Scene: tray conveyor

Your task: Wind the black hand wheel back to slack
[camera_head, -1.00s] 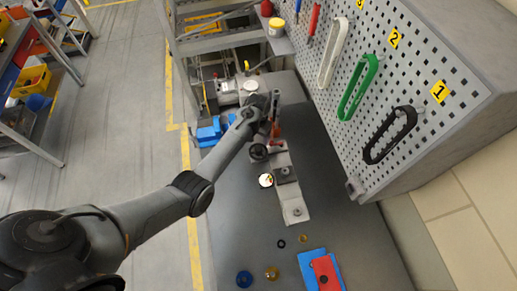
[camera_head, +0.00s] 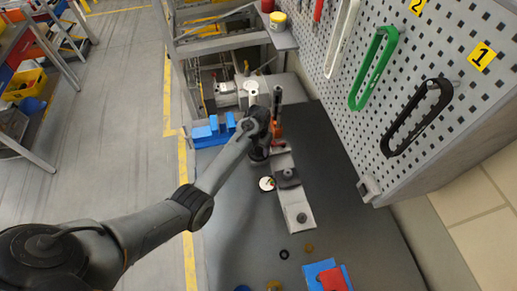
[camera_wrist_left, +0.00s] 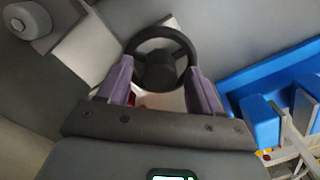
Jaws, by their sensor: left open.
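The black hand wheel (camera_wrist_left: 160,58) shows in the left wrist view, a dark ring with a thick round hub. My left gripper (camera_wrist_left: 158,84) is open, with one purple-grey finger on each side of the wheel's near part. I cannot tell whether the fingers touch the rim. In the head view my left gripper (camera_head: 264,141) is at the far end of the light metal rail fixture (camera_head: 297,209), and my own wrist hides much of it. A dark round part there, probably the wheel (camera_head: 258,155), is partly covered. My right gripper is not in view.
A small white-faced gauge (camera_head: 266,184) sits beside the rail. Blue blocks (camera_head: 212,130) lie left of my wrist. A pegboard with black (camera_head: 418,117), green (camera_head: 374,68) and white loops stands at right. Red and blue pads (camera_head: 321,270) and small rings lie near the front.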

